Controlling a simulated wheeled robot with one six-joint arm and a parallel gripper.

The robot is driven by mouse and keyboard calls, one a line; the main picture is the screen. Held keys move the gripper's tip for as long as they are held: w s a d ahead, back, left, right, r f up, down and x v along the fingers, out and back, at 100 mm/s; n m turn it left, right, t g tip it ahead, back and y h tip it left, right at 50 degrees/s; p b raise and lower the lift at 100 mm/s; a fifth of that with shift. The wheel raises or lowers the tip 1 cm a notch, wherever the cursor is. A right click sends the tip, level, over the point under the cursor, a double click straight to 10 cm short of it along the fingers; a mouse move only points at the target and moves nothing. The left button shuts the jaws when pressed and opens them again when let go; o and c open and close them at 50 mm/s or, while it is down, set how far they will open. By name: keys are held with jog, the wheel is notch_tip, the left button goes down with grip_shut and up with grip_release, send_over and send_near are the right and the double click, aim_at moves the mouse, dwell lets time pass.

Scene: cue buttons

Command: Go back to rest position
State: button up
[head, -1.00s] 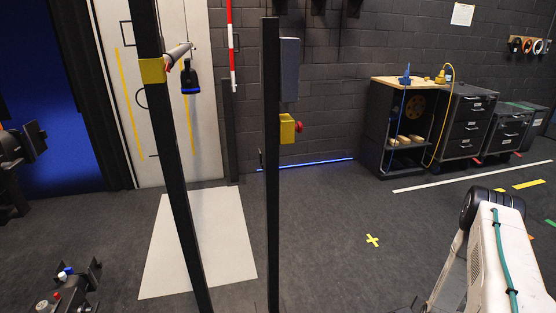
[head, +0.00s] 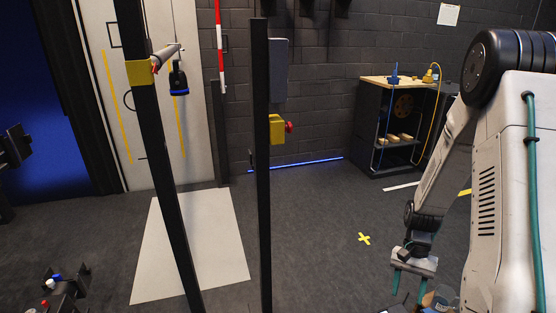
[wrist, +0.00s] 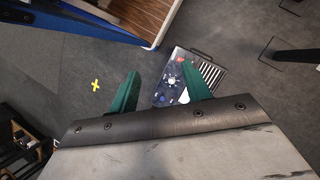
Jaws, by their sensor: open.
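My gripper (head: 409,283) hangs at the lower right of the head view, pointing down, with its two green fingers apart and nothing between them. In the wrist view the green fingers (wrist: 160,92) also stand apart over the dark floor. Beyond and between them is a flat panel (wrist: 207,75) with a dark, button-dotted part and a slatted part. The gripper does not appear to touch it. Another yellow box (head: 139,73) is on the left, tilted-looking post.
A dark cabinet with a wooden top (head: 372,82) stands at the back right. A yellow cross (head: 364,239) marks clear floor left of my gripper.

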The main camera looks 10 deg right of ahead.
jog(key=s+a+r+n+h, duration=0.15)
jog(key=a+r, duration=0.25)
jog(key=r, duration=0.5)
jog(key=s+a+r+n+y, duration=0.1)
jog(key=s+a+r+n, duration=0.2)
jog(key=r, duration=0.5)
jog(key=s+a+r+n+t+h, duration=0.1)
jog(key=s+a+r+n+t, duration=0.1)
jog(key=a+r, duration=0.4)
jog(key=s+a+r+n+t+h, duration=0.1)
jog(key=s+a+r+n+t, duration=0.2)
jog(key=s+r, duration=0.4)
notch_tip(320, 180, up, 3)
jog(key=a+t, duration=0.1)
jog(key=a, duration=0.1)
jog(key=shift+s+a, duration=0.15)
jog(key=shift+a, duration=0.25)
jog(key=shift+n, duration=0.25)
